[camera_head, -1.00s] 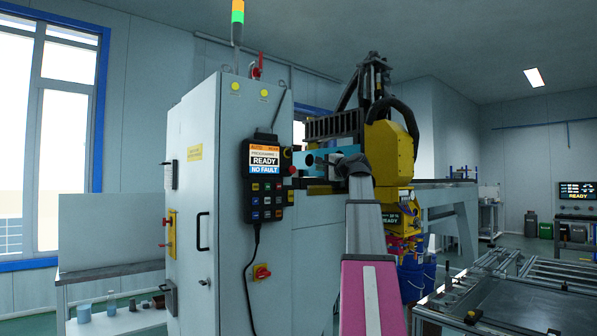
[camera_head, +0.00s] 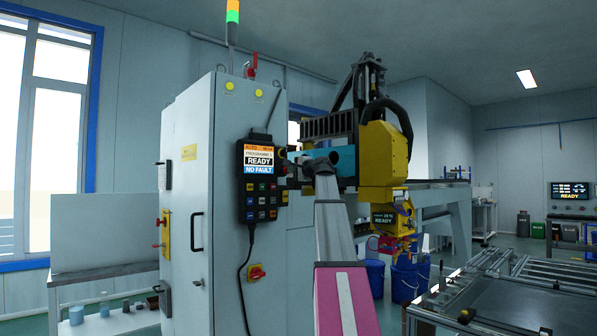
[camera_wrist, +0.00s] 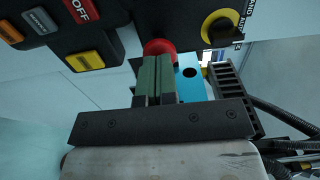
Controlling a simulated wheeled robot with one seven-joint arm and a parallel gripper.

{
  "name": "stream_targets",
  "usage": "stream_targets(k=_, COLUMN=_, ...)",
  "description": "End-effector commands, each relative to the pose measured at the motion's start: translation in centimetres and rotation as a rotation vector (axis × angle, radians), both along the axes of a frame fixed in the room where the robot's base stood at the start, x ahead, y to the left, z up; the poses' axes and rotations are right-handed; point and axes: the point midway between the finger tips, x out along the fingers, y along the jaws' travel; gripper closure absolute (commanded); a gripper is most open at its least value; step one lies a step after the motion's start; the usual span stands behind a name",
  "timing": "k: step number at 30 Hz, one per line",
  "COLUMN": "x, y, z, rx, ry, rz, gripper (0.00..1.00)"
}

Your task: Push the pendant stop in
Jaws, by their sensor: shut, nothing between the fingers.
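The pendant (camera_head: 262,200) is a dark handset with a lit screen reading READY and NO FAULT, on the side of the grey cabinet. Its stop is a red mushroom button (camera_wrist: 158,46), seen in the wrist view partly behind my fingertips. My gripper (camera_wrist: 153,60) is shut and empty, its green fingers side by side in front of the red button. I cannot tell whether the tips touch it. In the head view my gripper (camera_head: 297,169) is at the pendant's right edge and largely covers the stop.
A yellow-ringed selector (camera_wrist: 221,27) sits right of the stop in the wrist view. An OFF button (camera_wrist: 82,10) and a yellow button (camera_wrist: 84,61) are to the left. The grey cabinet (camera_head: 215,240) and a yellow machine (camera_head: 383,155) stand around the arm.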

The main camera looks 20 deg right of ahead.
Motion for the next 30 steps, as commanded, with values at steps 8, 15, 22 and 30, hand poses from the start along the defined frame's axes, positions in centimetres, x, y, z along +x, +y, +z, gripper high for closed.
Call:
stream_targets(k=8, x=0.5, y=0.2, z=0.0, rx=0.0, ry=0.0, rz=-0.001, gripper=1.0)
stream_targets(k=15, x=1.0, y=0.3, z=0.0, rx=0.0, ry=0.0, rz=0.0, gripper=1.0)
stream_targets(k=22, x=2.5, y=0.9, z=0.0, rx=0.001, ry=0.0, rz=0.0, gripper=1.0)
stream_targets(k=30, x=2.5, y=0.9, z=0.0, rx=0.0, ry=-0.001, rz=0.0, gripper=1.0)
